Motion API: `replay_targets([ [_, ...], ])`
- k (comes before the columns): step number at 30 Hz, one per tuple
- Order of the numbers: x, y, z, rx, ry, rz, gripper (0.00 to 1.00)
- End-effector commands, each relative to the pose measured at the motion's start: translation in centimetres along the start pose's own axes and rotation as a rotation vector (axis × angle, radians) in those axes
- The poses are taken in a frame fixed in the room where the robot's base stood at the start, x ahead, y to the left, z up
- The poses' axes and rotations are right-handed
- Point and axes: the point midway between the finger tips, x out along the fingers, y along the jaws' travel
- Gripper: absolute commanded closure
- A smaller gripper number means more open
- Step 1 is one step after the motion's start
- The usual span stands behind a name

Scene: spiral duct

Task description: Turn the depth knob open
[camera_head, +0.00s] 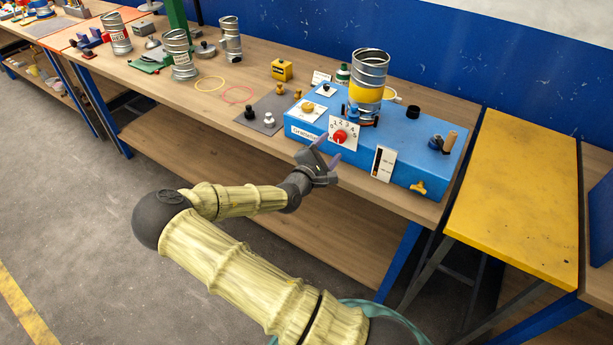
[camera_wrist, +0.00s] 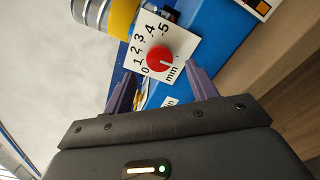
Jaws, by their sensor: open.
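The depth knob is a round red knob (camera_head: 340,136) on a white dial plate (camera_head: 349,127) marked 0 to 5, on the front of the blue machine (camera_head: 420,155). In the wrist view the red knob (camera_wrist: 160,59) has a small white mark, and the plate (camera_wrist: 180,38) reads 0 to 5 with "mm". My gripper (camera_head: 326,150) is open, with its purple fingers pointing at the machine's front. In the wrist view the gripper (camera_wrist: 160,82) has one finger on each side, and the knob lies just beyond the fingertips, between them. I see no contact with the knob.
A metal duct with a yellow band (camera_head: 368,88) stands on the machine. A black-and-white label plate (camera_head: 383,163) is right of the dial, and a yellow lever (camera_head: 419,187) is farther right. A grey mat (camera_head: 268,112) with small knobs lies left. The floor in front is clear.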

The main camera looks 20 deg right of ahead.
Motion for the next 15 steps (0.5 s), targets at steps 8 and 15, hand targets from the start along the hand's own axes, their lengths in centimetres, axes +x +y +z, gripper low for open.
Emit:
replay_targets([
  [8,-5.1,-0.1,-0.2,0.000,0.003,0.001,0.43],
  [15,-9.1,-0.1,-0.2,0.000,0.003,0.001,0.43],
])
